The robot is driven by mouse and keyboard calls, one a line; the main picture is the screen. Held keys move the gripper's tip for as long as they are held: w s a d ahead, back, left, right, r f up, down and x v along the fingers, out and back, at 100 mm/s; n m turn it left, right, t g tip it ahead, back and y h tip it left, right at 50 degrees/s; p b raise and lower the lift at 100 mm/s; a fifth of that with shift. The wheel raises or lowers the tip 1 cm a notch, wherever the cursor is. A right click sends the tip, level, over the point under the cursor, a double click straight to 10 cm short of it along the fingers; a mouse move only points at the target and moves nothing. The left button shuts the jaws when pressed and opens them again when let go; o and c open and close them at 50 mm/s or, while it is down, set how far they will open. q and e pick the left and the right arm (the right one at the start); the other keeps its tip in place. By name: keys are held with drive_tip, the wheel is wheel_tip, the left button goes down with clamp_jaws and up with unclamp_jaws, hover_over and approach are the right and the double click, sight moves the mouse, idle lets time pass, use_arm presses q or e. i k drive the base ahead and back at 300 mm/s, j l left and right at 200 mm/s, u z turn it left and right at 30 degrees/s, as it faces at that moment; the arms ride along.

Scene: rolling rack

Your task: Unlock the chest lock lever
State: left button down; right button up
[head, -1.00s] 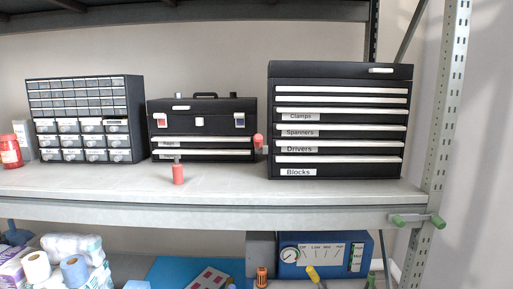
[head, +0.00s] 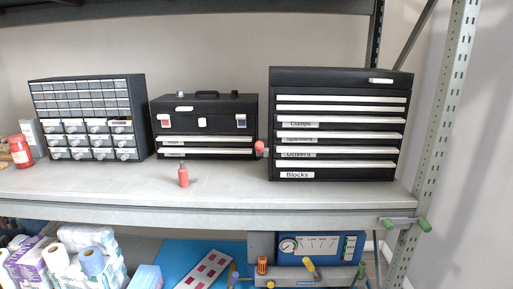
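The black chest (head: 335,78) stands on the right of the upper shelf, with white-edged drawers labelled Clamps, Spanners, Drivers and Blocks. A red knob (head: 260,147) shows at its left side; it may be the lock lever, but the view is too small to tell its position or how it is attached. A pale label or latch (head: 381,81) is on the chest's upper right front. Neither of my grippers is in view.
A black toolbox (head: 215,122) and a small-drawer cabinet (head: 90,85) stand to the left. A rack upright (head: 440,140) and green-ended bar (head: 405,223) are at the right. The shelf front (head: 300,198) is clear.

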sight(259, 145)
drive_tip(key=i+l, duration=0.9)
drive_tip(key=i+j+u, duration=0.05)
drive_tip(key=i, duration=0.1)
